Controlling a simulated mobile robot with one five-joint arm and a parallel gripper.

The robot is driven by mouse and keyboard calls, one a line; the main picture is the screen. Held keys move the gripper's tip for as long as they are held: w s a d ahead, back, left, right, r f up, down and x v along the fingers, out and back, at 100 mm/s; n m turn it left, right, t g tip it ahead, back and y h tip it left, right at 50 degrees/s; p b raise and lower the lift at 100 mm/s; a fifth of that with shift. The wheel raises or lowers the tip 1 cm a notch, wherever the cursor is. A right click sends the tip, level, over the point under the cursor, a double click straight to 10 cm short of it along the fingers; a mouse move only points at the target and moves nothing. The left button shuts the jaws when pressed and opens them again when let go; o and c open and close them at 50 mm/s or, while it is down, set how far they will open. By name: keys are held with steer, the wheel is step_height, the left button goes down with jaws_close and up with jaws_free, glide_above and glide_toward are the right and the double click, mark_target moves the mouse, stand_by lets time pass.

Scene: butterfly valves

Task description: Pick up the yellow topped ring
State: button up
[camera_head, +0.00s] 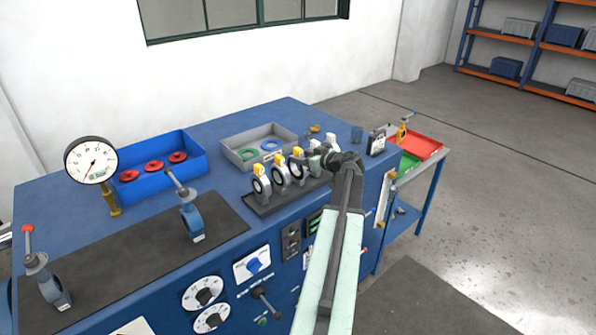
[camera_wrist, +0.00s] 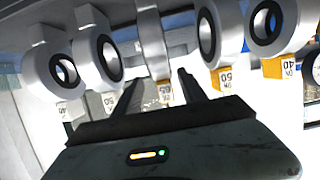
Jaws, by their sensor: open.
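A row of upright grey-white rings with black inner linings stands in a dark rack (camera_head: 262,208) on the blue bench. Three have yellow tops: the nearest ring (camera_head: 261,183), the second ring (camera_head: 280,177) and the third ring (camera_head: 298,166). In the wrist view, which looks upside down, the tags read DN 40 on the right ring (camera_wrist: 268,24) and 50 on its neighbour (camera_wrist: 207,38). My gripper (camera_wrist: 158,80) is open, with the third yellow-tagged ring (camera_wrist: 148,45) between and beyond its fingertips. Contact cannot be told. In the head view my arm partly hides the far rings.
Two white-tagged rings (camera_wrist: 108,60) stand close by on the left in the wrist view. A grey tray (camera_head: 245,160) with green and blue rings lies behind the rack. A blue bin (camera_head: 190,145) holds red rings.

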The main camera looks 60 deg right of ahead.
steer(key=x, duration=0.2)
steer(key=b+x, duration=0.1)
steer(key=x, duration=0.1)
steer(key=b+x, duration=0.1)
steer(key=x, duration=0.1)
steer(key=shift+s+a+f, duration=0.1)
steer(key=shift+a+f, duration=0.15)
steer(key=shift+r, duration=0.15)
steer(key=shift+a, duration=0.1)
jaws_close()
stand_by(0.8)
